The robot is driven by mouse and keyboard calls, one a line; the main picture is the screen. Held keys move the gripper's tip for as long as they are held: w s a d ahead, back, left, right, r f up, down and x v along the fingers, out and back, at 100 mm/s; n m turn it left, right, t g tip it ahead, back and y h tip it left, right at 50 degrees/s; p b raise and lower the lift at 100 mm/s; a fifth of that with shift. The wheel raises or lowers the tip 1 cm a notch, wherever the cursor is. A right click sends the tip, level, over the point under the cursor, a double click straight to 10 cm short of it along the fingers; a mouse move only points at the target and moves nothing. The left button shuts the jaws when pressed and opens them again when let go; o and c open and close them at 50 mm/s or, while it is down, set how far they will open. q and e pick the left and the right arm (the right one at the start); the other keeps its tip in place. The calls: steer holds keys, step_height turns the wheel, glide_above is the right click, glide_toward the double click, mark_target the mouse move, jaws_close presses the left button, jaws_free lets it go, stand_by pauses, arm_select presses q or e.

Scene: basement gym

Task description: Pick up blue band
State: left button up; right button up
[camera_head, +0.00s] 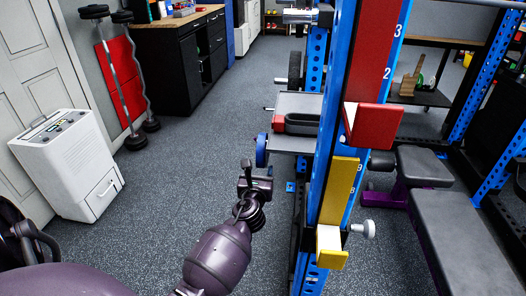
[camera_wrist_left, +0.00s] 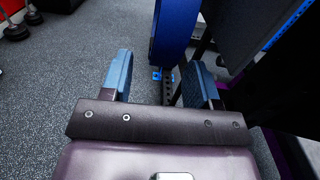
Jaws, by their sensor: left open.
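The blue band (camera_head: 261,150) hangs at the left edge of a grey shelf beside the blue rack, in the head view. In the left wrist view the blue band (camera_wrist_left: 174,32) is a wide, upright blue strip ahead of the fingers, nearer the right finger. My left gripper (camera_head: 257,172) is just in front of and below the band in the head view. Its two blue-padded fingers (camera_wrist_left: 159,78) are apart with nothing held between them. The band's upper end is cut off in the wrist view. My right gripper is not in view.
The blue rack upright (camera_head: 313,215) with red and yellow holders stands close right of my left gripper. A red and dark block (camera_head: 296,124) sits on the grey shelf (camera_head: 298,104). A bench (camera_head: 455,225) is at right. Open floor (camera_head: 160,200) lies left.

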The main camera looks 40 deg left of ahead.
arm_select(q)
steer(key=shift+x, duration=1.2)
steer(key=shift+w+a, duration=0.2)
steer(key=shift+w, duration=0.25)
jaws_close()
